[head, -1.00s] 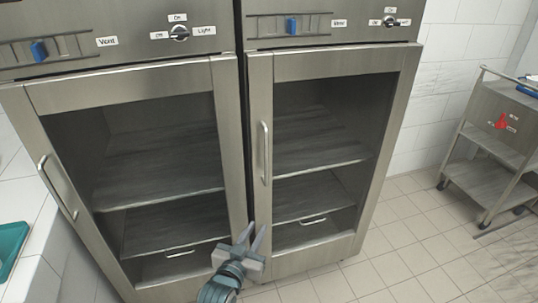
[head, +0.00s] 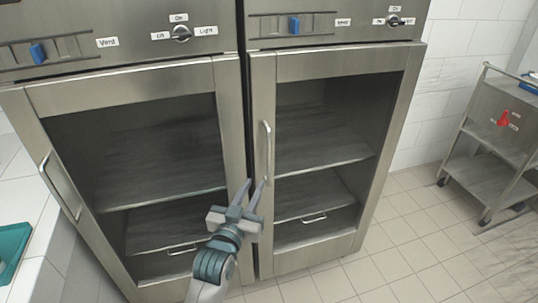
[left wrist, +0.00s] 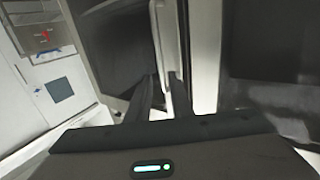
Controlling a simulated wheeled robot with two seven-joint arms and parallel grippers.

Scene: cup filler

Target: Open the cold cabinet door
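Two steel cabinets with glass doors stand side by side; no label that I can read says which is cold. The right cabinet door (head: 325,160) is shut, with a vertical bar handle (head: 266,150) on its left side. The left cabinet door (head: 160,150) is also shut, with its handle (head: 60,187) at its left side. My left gripper (head: 252,186) is open and empty, just below the lower end of the right door's handle. In the left wrist view, its fingers (left wrist: 160,92) stand apart, with the pale handle (left wrist: 168,45) ahead of them. My right gripper is not in view.
Above the doors are panels with blue sliders (head: 294,25) and black knobs (head: 181,33). A metal trolley (head: 492,140) stands at the far right. The tiled floor (head: 420,240) between it and the cabinets is clear. A teal tray (head: 12,250) lies on the left counter.

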